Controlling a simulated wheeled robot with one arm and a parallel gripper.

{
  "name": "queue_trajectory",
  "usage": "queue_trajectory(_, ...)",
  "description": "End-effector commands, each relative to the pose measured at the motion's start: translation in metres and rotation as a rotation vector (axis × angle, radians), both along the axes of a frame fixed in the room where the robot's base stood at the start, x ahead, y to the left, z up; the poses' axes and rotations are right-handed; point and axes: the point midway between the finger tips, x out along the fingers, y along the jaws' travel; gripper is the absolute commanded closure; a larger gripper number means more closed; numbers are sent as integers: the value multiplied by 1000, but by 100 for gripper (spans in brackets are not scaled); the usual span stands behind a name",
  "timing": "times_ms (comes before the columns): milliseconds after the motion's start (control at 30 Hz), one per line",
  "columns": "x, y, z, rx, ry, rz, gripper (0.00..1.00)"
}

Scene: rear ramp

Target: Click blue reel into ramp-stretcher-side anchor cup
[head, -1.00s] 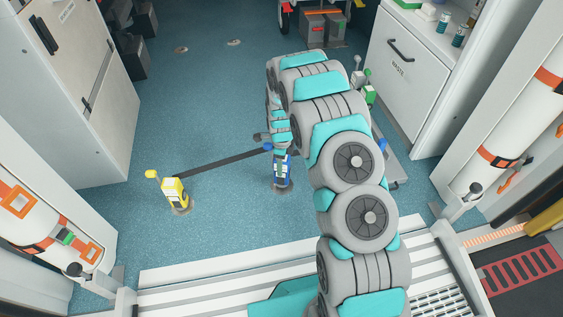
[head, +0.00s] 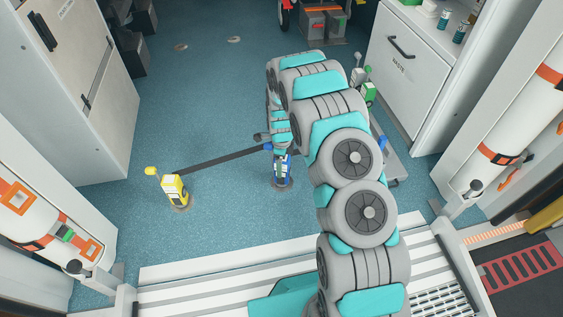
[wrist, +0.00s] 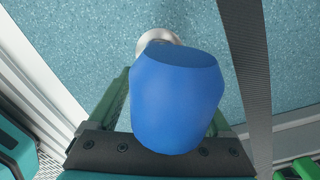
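The blue reel (head: 283,172) stands nearly upright, low over the floor, below my gripper (head: 281,138) in the head view. In the wrist view its rounded blue top (wrist: 177,98) fills the space between the two dark green fingers (wrist: 165,118), which look shut on it. A pale metal anchor cup (wrist: 158,38) shows partly just beyond the reel in the wrist view. In the head view the reel's foot is at the cup's place on the floor. I cannot tell whether it is seated in the cup.
A yellow reel (head: 174,189) stands in a floor cup to the left. A dark strap (head: 225,160) runs from it towards my gripper. A green reel (head: 368,94) stands behind my arm. The white ramp edge (head: 220,275) lies in front; a white cabinet (head: 410,75) stands at right.

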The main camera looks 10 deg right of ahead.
Motion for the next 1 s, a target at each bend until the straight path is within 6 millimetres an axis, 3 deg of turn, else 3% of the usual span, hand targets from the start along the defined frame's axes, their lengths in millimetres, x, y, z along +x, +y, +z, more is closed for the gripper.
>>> queue_trajectory(100,0,0,0,0,0,0,5)
queue_trajectory(467,0,0,5,0,0,0,5)
queue_trajectory(1000,0,0,77,0,-1,0,5)
